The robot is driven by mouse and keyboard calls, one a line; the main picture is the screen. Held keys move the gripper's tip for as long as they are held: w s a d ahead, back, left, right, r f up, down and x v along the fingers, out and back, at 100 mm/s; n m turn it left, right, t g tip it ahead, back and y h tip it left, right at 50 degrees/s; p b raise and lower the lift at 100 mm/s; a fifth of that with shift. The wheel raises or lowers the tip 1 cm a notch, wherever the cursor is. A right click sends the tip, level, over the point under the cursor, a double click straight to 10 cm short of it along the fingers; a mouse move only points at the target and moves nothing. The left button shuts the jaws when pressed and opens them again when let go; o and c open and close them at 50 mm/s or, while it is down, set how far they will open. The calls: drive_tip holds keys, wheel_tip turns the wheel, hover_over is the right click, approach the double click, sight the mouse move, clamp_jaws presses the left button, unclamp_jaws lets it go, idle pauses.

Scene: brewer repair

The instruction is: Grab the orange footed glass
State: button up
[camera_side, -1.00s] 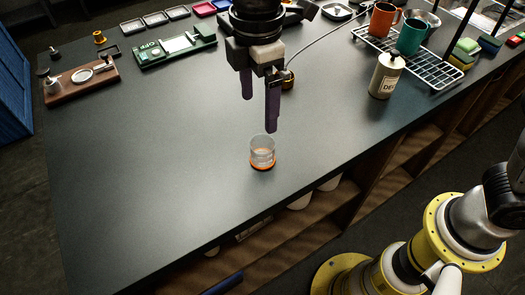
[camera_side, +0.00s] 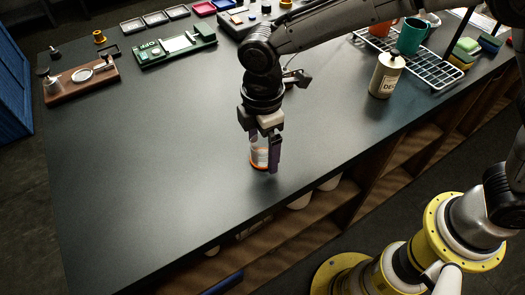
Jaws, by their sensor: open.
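The orange footed glass (camera_side: 259,157) stands upright on the dark worktop, near its front edge. It is a small clear glass with an orange base. My gripper (camera_side: 264,163) points down over the glass, with its dark purple fingers lowered around it. One finger shows at the right of the glass and part of the other at its left. The jaws are open. The glass's upper part is hidden behind the gripper.
A white bottle (camera_side: 385,76) stands at the right, by a wire rack (camera_side: 437,70) with an orange mug and a teal mug (camera_side: 411,37). A green board (camera_side: 175,47) and a brown board (camera_side: 82,79) lie at the back left. The worktop's left and middle are clear.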

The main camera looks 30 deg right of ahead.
drive_tip(key=shift+f, duration=0.1)
drive_tip(key=c, duration=1.4)
drive_tip(key=shift+c, duration=0.5)
